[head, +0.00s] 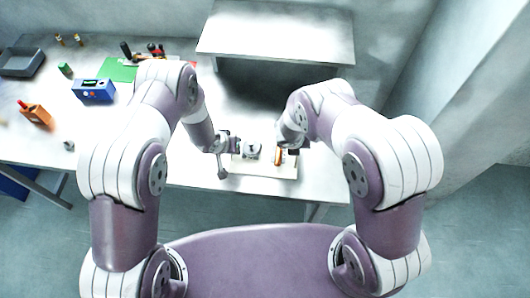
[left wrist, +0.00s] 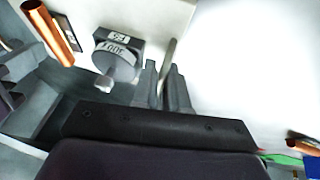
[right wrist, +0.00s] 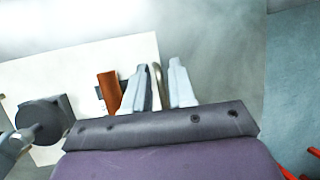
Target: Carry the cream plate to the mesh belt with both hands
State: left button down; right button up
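The cream plate (head: 285,172) lies at the front edge of the table, with a grey round-topped device (head: 252,151) and a copper-orange cylinder (head: 279,156) on it. It also shows in the left wrist view (left wrist: 160,14) and the right wrist view (right wrist: 85,65). My left gripper (head: 223,158) is at its left end; its fingers (left wrist: 164,85) close around a thin grey upright bar there. My right gripper (head: 301,149) is at its right end; its fingers (right wrist: 158,88) sit close on either side of a similar bar. No mesh surface can be clearly made out.
A raised pale slab (head: 275,30) stands at the back over a dark gap (head: 285,75). The table behind the plate looks clear.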

grip_shut()
jog(key=shift+w+d+r, duration=0.1)
jog(key=shift+r, duration=0.05)
dwell(1.2)
